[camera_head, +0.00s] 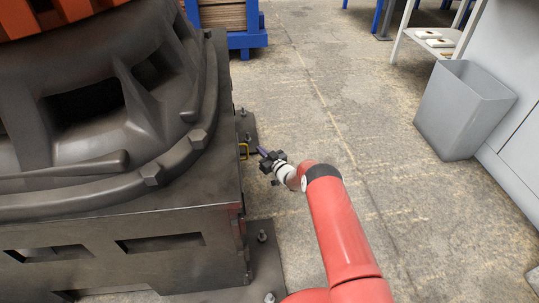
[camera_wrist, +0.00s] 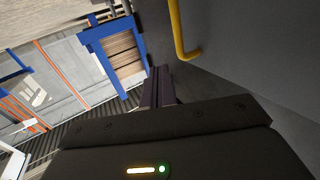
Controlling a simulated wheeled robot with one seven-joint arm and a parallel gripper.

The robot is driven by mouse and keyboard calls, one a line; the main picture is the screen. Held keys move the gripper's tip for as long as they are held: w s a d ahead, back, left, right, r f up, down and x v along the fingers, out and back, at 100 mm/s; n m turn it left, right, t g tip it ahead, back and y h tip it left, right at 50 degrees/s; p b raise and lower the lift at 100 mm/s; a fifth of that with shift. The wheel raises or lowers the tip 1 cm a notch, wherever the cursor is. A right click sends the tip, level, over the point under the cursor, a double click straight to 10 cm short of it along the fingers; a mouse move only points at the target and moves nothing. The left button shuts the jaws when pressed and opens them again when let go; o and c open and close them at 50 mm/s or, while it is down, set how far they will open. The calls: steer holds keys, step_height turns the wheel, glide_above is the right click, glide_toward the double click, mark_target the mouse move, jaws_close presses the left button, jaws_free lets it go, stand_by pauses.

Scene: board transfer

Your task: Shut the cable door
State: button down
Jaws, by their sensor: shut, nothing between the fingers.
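I cannot tell how far open the door is. My gripper (camera_head: 261,151) is at the right of the handle, close to it. In the wrist view my gripper's fingers (camera_wrist: 158,76) are together and empty, below and left of the handle. I cannot tell whether they touch the panel.
The large dark machine (camera_head: 120,110) fills the left, with a bolted foot plate (camera_head: 266,275) low beside my arm. A grey bin (camera_head: 464,108) stands at the right by a white shelf (camera_head: 425,45). Blue racking (camera_head: 248,40) is behind. Concrete floor between is clear.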

steer(key=s+d+p, duration=0.1)
steer(key=s+d, duration=0.3)
steer(key=d, duration=0.5)
steer(key=w+d+r+m+h+p, duration=0.1)
steer(key=w+d+r+h+p, duration=0.15)
steer(key=r, duration=0.85)
steer(key=w+d+r+m+h+p, duration=0.1)
steer(key=w+d+r+h, duration=0.15)
steer(key=r, duration=0.75)
steer(key=s+d+r+m+g+h+p, duration=0.1)
steer(key=s+d+r+h, duration=0.2)
steer(key=r, duration=0.8)
steer(key=s+d+r+m+h+p, duration=0.15)
steer(key=s+d+r, duration=0.35)
steer(key=r, duration=0.6)
steer(key=s+d+r+m+g+h+p, duration=0.1)
steer(key=s+r+g+p, duration=0.1)
steer(key=s+r, duration=0.65)
steer(key=s+d+r+m+g+h+p, duration=0.1)
steer(key=s+r+h+p, duration=0.15)
steer(key=s, duration=1.15)
steer(key=s+m+g+y+p, duration=0.1)
steer(key=s+g, duration=0.3)
steer(key=s, duration=1.9)
steer(key=shift+a+y+p, duration=0.3)
steer(key=shift+a+p, duration=0.05)
steer(key=shift+a, duration=0.05)
steer(key=shift+r+m, duration=0.1)
steer(key=shift+m, duration=0.15)
